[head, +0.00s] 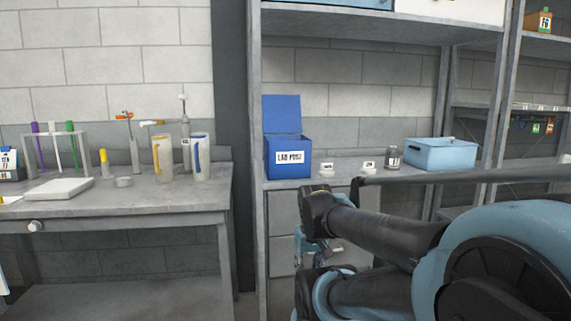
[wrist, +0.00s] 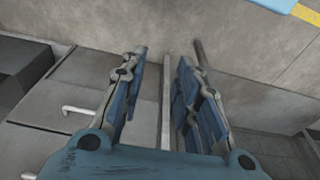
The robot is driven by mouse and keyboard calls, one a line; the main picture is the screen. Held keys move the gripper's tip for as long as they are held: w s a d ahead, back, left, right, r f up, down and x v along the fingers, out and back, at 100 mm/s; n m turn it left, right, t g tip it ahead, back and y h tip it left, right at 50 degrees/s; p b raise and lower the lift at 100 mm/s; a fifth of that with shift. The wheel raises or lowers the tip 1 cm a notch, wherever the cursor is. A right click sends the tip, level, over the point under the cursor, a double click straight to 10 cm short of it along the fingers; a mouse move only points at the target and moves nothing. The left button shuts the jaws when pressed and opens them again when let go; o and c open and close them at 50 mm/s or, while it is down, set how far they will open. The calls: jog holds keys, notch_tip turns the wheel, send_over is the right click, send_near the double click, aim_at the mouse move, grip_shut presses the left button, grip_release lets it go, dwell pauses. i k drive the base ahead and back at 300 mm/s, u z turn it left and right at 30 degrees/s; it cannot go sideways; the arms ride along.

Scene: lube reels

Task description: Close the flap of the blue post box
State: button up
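The blue post box (head: 288,160), labelled "LAB POST", stands on the grey shelf unit's worktop, left of the picture's middle in the head view. Its blue flap (head: 281,113) stands upright along the back of the box, so the box is open at the top. In the wrist view my gripper (wrist: 164,62) has its two fingers apart with nothing between them. In the head view the gripper is mostly hidden by my arm, below the worktop and in front of the drawers. It is apart from the box, which does not show in the wrist view.
Small label holders (head: 327,169), a dark jar (head: 393,157) and a light blue bin (head: 440,154) stand right of the box. A left bench (head: 140,205) carries test tubes and bottles.

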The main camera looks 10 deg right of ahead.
aim_at(281, 113)
jog(key=u, duration=1.55)
jog(key=i, duration=0.6)
jog(key=z, duration=1.25)
jog(key=i, duration=0.25)
jog(key=u, duration=0.15)
